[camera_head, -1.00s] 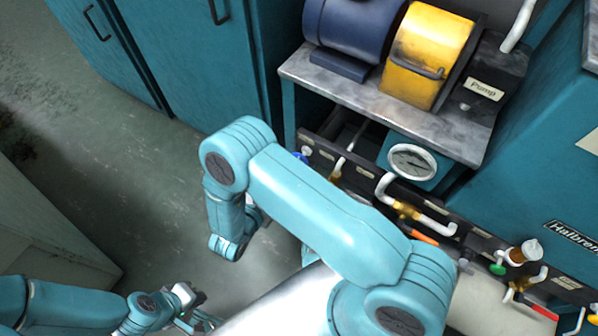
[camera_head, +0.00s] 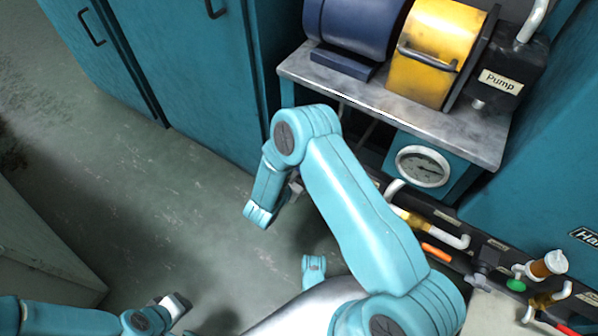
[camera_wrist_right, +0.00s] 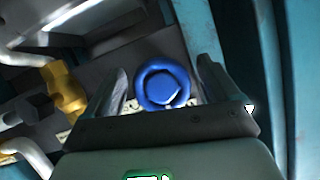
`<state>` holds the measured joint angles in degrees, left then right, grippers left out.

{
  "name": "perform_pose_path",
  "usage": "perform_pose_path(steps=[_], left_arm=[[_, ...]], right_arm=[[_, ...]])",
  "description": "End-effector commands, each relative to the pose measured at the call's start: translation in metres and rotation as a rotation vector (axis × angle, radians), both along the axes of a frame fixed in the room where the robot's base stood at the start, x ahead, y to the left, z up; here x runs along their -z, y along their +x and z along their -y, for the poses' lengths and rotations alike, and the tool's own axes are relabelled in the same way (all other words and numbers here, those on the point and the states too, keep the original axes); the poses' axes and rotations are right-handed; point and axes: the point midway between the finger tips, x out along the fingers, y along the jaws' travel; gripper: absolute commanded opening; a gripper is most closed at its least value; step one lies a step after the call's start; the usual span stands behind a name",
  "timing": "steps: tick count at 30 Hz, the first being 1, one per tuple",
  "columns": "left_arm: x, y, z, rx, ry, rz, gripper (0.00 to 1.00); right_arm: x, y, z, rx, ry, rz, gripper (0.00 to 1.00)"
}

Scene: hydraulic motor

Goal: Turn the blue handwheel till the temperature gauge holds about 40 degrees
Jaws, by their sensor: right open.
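The blue handwheel (camera_wrist_right: 163,84) shows in the right wrist view, between the two fingers of my right gripper (camera_wrist_right: 162,70). The gripper is open, one finger on each side of the wheel, and I cannot tell whether either touches it. In the head view the wheel is hidden behind my right arm. A round white-rimmed gauge (camera_head: 422,167) sits on a teal box under the metal shelf. Its needle is visible, but its scale is too small to read. My left gripper (camera_head: 178,304) is low at the left, away from the panel, its jaws unclear.
A dark pipe panel with a brass valve (camera_head: 412,217), an orange handle (camera_head: 437,252) and a green knob (camera_head: 516,285) runs to the lower right. Floor at left is clear.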

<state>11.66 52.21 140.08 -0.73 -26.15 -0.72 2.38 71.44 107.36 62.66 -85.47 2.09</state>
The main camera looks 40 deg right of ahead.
Motion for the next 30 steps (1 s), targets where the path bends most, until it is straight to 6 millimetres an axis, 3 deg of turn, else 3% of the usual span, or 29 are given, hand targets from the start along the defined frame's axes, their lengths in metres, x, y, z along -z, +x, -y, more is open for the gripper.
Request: perform_pose_path(steps=[8,13,23,30], left_arm=[[0.0,0.001,0.0,0.0,0.001,0.003,0.0],[0.0,0.001,0.0,0.0,0.001,0.003,0.0],[-0.003,-0.001,0.0,0.001,0.0,-0.002,0.0],[-0.011,-0.006,0.001,0.003,-0.004,-0.02,0.0]], right_arm=[[0.0,0.001,0.002,0.0,0.0,0.0,0.89],[0.0,0.001,0.001,0.0,0.0,0.0,0.39],[0.0,0.001,0.001,0.0,-0.013,-0.032,0.39],[-0.001,0.0,0.001,0.0,-0.064,-0.157,0.39]])
